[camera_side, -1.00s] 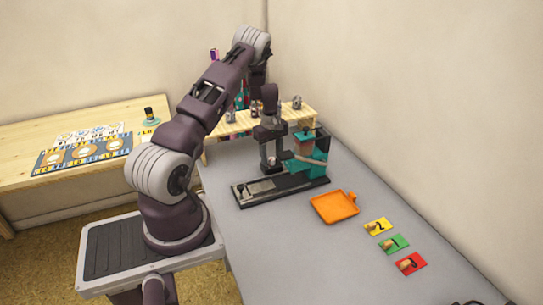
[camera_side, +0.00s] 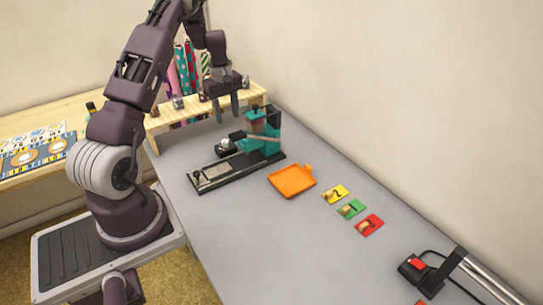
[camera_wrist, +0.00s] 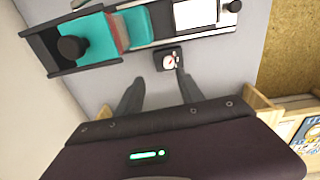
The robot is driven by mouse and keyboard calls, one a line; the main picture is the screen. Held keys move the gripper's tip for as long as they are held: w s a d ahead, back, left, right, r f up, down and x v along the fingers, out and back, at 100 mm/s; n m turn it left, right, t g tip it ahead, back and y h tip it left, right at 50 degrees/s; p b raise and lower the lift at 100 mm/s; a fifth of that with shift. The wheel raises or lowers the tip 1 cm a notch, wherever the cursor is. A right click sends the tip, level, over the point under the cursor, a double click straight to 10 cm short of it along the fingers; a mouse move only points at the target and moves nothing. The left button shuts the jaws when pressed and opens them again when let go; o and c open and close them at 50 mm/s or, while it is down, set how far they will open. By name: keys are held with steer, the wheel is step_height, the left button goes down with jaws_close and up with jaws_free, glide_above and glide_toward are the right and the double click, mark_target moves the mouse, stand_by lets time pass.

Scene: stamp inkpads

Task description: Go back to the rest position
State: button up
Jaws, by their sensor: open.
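My gripper (camera_side: 227,113) hangs above the back of the grey table, over the far end of the stamping device. Its two fingers point down, apart, with nothing between them. In the wrist view my gripper (camera_wrist: 160,79) is also open and empty. The teal and black stamping device (camera_side: 266,128) stands on the table on a long dark base (camera_side: 238,170). A small black block with a round pale top (camera_side: 224,147) stands by the base, below my gripper; it also shows just beyond the fingertips in the wrist view (camera_wrist: 168,59).
A wooden rack (camera_side: 165,118) with small grey pieces stands behind my gripper. An orange tray (camera_side: 292,181), yellow (camera_side: 335,194), green (camera_side: 351,209) and red (camera_side: 369,225) cards lie front right. A red-button box (camera_side: 415,267) sits farther right. Walls bound the table's back and right.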

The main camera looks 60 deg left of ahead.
steer(key=s+d+r+m+t, duration=0.1)
steer(key=d+r+m+t, duration=0.2)
steer(key=d+r+m, duration=1.3)
steer(key=s+d+r+m+t, duration=0.1)
steer(key=s+d+r, duration=0.2)
steer(key=s+d, duration=0.7)
steer(key=s+d+r+m+t, duration=0.1)
steer(key=s+d+r, duration=0.3)
steer(key=s+d, duration=0.5)
steer(key=d, duration=0.3)
steer(key=shift+s+h, duration=0.3)
steer(key=shift+s, duration=0.05)
